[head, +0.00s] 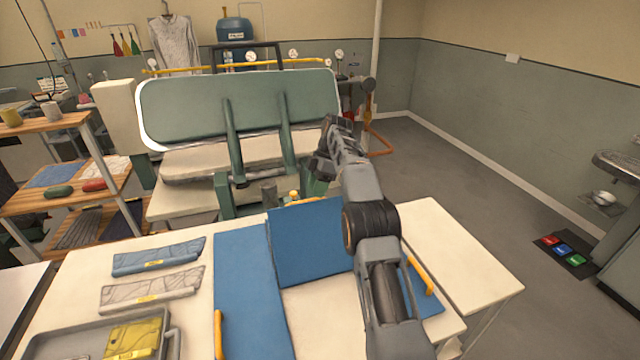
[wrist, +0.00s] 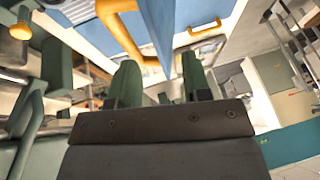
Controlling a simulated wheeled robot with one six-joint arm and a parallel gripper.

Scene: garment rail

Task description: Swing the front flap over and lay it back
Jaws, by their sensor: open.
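A blue folding board lies on the white table. Its front flap (head: 310,240) stands raised and tilted at the middle of the board. In the wrist view the flap (wrist: 158,35) shows nearly edge-on, with a yellow handle (wrist: 122,30) on its left side. My gripper (head: 316,186) is open at the flap's upper edge, on its far side. In the wrist view the flap's edge lines up with the gap between my green fingers (wrist: 160,75). I cannot tell whether they touch it. My arm hides part of the board's right side.
A left blue panel (head: 250,295) lies flat, and another yellow handle (head: 420,275) shows at right. Folded garments (head: 150,290) and a grey tray (head: 65,340) lie at left. A large green press (head: 240,105) stands close behind. The table's right end is clear.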

